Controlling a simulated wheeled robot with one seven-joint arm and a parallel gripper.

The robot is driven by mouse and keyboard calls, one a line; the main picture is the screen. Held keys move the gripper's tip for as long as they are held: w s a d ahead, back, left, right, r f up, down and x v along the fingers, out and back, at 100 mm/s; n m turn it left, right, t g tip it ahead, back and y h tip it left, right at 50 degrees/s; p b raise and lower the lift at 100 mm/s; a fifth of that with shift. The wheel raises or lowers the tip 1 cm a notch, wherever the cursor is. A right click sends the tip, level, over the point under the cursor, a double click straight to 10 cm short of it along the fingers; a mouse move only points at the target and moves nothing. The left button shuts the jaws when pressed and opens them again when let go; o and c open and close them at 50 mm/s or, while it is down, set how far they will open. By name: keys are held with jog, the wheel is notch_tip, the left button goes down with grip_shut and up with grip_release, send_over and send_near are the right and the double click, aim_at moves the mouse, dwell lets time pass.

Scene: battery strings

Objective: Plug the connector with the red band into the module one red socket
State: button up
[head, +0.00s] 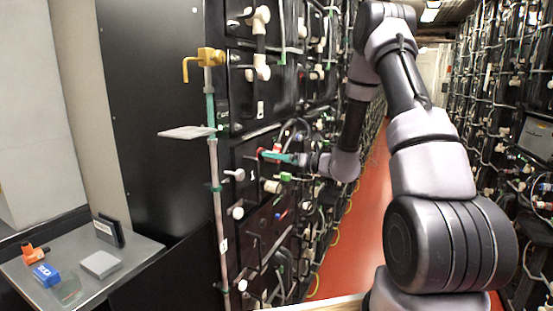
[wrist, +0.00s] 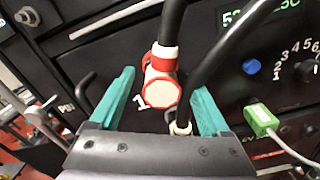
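The connector with the red band (wrist: 162,80) is a white, many-sided piece with red edging on a thick black cable, in the wrist view. It lies between the teal fingers of my gripper (wrist: 163,84), with visible gaps on both sides. My gripper is open and faces the black module front. A white "1" is partly visible left of the connector. In the head view, my gripper (head: 275,156) is at the cabinet front, with a bit of red (head: 276,149) at its fingers. I cannot make out the module one red socket or whether the connector sits in anything.
A second black cable with a pale end (wrist: 181,127) runs close to the right finger. A green connector (wrist: 262,120) and a blue button (wrist: 251,67) are at the right. A grey pole (head: 216,170) with a yellow hook and a small side table (head: 130,262) stand left.

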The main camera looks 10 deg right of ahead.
jog(key=v, duration=1)
jog(key=shift+s+d, duration=0.25)
jog(key=shift+d, duration=0.05)
jog(key=s+a+r+n+g+h, duration=0.2)
jog(key=s+a+r+n+g, duration=0.25)
jog(key=s+n, duration=0.35)
jog(key=s+a+r+n+g+h, duration=0.2)
jog(key=s+a+r+n+g, duration=0.25)
jog(key=s+n, duration=0.4)
jog(key=s+d+r+n+t+h, duration=0.5)
jog(key=s+d+r+n+h, duration=0.3)
jog(key=s+d+r+n, duration=0.1)
jog(key=shift+s+r+t+h, duration=0.15)
jog(key=shift+r+t+h, duration=0.15)
jog(key=shift+r, duration=0.05)
dwell(0.5)
